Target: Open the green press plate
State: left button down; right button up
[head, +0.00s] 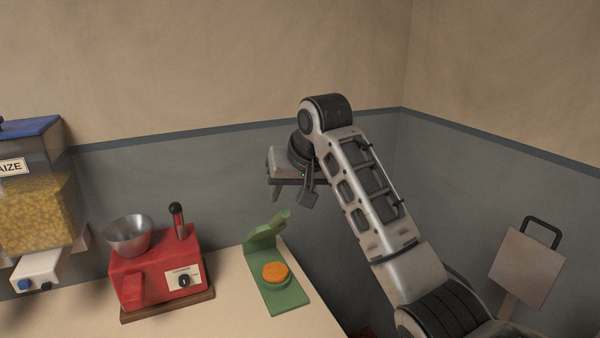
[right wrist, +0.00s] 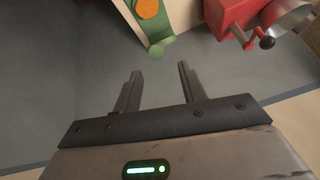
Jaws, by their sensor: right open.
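The green press (head: 284,300) lies on the counter, with a flat base and an orange disc (head: 275,272) on it. Its green upper plate (head: 264,238) stands raised and tilted at the back, clear of the disc, with a handle end (head: 283,215) pointing up to the right. My right gripper (head: 291,195) is open and empty, above and behind the press, apart from it. In the right wrist view the green handle end (right wrist: 157,50) shows just beyond the open fingers (right wrist: 158,78), with the orange disc (right wrist: 148,8) at the top edge. My left gripper is out of view.
A red machine (head: 155,268) with a metal bowl (head: 129,234) and black-knobbed lever (head: 178,220) stands left of the press. A maize dispenser (head: 38,215) is at far left. The grey wall (head: 180,180) is close behind. A board with a handle (head: 527,265) is at right.

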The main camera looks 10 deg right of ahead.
jog(key=v, duration=0.8)
jog(key=shift+b, duration=0.4)
